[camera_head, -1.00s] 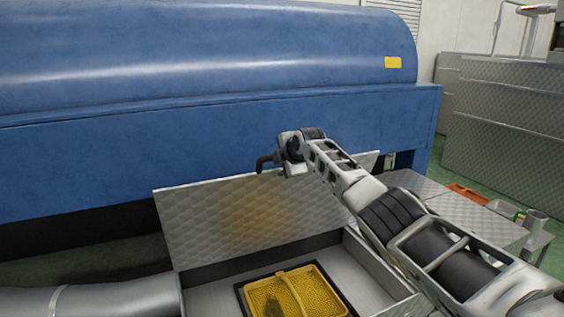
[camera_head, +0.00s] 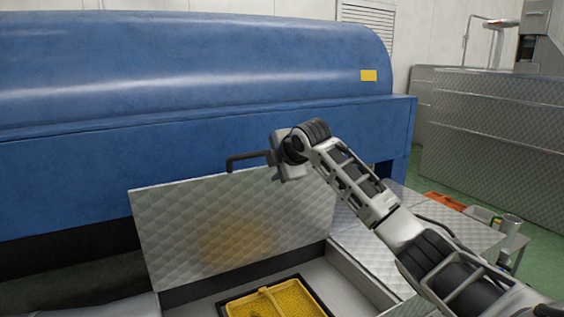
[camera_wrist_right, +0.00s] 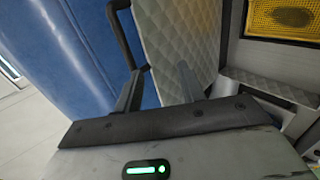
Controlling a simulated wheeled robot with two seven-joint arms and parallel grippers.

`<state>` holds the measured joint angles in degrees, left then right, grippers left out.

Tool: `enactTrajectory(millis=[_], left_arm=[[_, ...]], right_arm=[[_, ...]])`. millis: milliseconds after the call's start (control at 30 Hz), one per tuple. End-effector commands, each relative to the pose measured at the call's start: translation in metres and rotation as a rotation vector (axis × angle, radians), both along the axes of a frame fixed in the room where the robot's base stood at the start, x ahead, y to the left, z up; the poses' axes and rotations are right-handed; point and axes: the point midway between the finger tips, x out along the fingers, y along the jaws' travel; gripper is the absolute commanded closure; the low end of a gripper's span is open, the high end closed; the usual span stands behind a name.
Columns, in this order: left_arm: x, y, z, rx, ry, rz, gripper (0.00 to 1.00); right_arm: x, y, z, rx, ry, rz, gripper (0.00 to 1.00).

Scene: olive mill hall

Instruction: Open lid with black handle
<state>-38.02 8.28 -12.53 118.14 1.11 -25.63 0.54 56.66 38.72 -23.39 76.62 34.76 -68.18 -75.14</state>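The lid (camera_head: 235,225) is a quilted metal panel that stands raised and tilted back in front of the blue machine, with the bin below it open. Its black handle (camera_head: 248,158) shows at the lid's top edge, and also in the right wrist view (camera_wrist_right: 121,38). My right gripper (camera_head: 274,165) is at the handle's right end. In the right wrist view its two fingers (camera_wrist_right: 159,88) are apart, close to the handle's near end and the lid's edge. Whether they touch the handle I cannot tell. My left gripper is not in view.
In the open bin lies a yellow mesh basket (camera_head: 275,300) with a dark frame. The large blue machine (camera_head: 200,110) fills the back. Quilted metal panels (camera_head: 490,130) stand at right, with an orange tray (camera_head: 445,202) near them. Green floor shows at right.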

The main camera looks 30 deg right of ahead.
Motion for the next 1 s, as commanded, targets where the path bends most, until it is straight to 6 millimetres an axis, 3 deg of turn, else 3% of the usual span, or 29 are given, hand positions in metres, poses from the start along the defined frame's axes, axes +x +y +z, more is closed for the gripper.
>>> enactTrajectory(millis=[100, 300, 633, 733, 800, 867, 967, 1000], left_arm=[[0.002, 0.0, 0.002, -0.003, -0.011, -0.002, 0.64], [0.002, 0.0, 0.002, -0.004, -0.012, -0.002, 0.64], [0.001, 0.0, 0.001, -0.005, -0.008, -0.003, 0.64], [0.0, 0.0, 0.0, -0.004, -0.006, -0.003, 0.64], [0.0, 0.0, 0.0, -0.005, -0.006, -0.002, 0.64], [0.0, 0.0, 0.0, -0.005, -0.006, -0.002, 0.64], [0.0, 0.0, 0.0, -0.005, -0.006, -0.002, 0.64], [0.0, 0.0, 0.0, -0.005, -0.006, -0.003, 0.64]], right_arm=[[-0.018, 0.002, 0.013, -0.003, -0.003, 0.002, 0.6], [-0.036, 0.004, 0.026, 0.0, -0.002, 0.001, 0.6], [-0.039, 0.005, 0.028, 0.0, 0.0, 0.002, 0.6], [-0.039, 0.007, 0.024, 0.005, 0.002, 0.003, 0.85], [-0.038, 0.015, 0.01, 0.023, 0.007, 0.004, 1.0], [-0.038, 0.028, -0.014, 0.053, 0.014, 0.004, 1.0], [-0.046, 0.061, -0.075, 0.149, 0.029, -0.004, 1.0], [-0.053, 0.078, -0.104, 0.204, 0.036, -0.013, 1.0]])
